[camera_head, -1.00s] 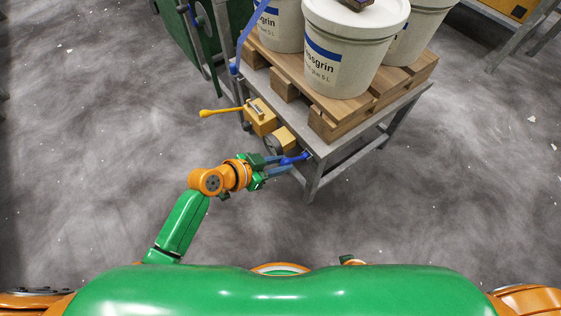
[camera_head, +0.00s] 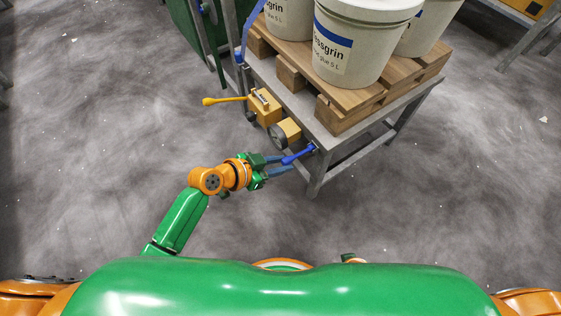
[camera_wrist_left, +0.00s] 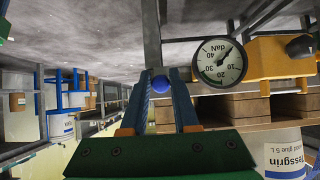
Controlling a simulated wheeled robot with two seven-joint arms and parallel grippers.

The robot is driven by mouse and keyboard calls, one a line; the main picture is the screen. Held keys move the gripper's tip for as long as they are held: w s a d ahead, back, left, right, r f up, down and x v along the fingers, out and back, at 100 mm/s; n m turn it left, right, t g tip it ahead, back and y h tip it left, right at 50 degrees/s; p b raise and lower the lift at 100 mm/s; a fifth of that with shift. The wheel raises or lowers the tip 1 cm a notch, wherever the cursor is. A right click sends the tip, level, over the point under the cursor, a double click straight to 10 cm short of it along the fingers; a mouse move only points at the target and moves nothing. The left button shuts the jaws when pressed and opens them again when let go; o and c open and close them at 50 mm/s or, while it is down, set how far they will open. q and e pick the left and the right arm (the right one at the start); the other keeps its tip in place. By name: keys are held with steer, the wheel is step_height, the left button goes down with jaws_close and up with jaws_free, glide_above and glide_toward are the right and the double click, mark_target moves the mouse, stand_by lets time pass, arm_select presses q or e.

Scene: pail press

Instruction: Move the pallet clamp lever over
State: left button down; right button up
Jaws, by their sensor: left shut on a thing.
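My left gripper (camera_head: 284,165) is at the near left corner of the steel bench, with its fingers shut on a blue lever (camera_head: 299,155). The lever runs from its pivot at the bench corner down and left to the fingers. In the left wrist view its round blue knob (camera_wrist_left: 161,84) sits between the two fingertips of my left gripper (camera_wrist_left: 160,85). A wooden pallet (camera_head: 345,117) lies on the bench top, with white pails (camera_head: 355,62) on it. My right gripper does not show.
Yellow boxes (camera_head: 265,107) hang on the bench side, one with a yellow lever (camera_head: 224,100) sticking out left. A round gauge (camera_wrist_left: 219,62) shows beside my fingers in the wrist view. A blue upright bar (camera_head: 247,35) stands at the bench's far left. The floor left is clear.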

arm_select(q)
steer(key=shift+f+b, duration=0.3)
steer(key=shift+f, duration=0.45)
step_height(320, 180, down, 2)
steer(key=shift+d+f+b, duration=0.1)
steer(key=shift+f+b, duration=0.05)
steer(key=shift+b, duration=1.05)
steer(key=shift+w+f, duration=0.1)
steer(key=shift+d+f+b, duration=0.15)
steer(key=shift+f+b, duration=0.75)
steer(key=shift+b, duration=0.35)
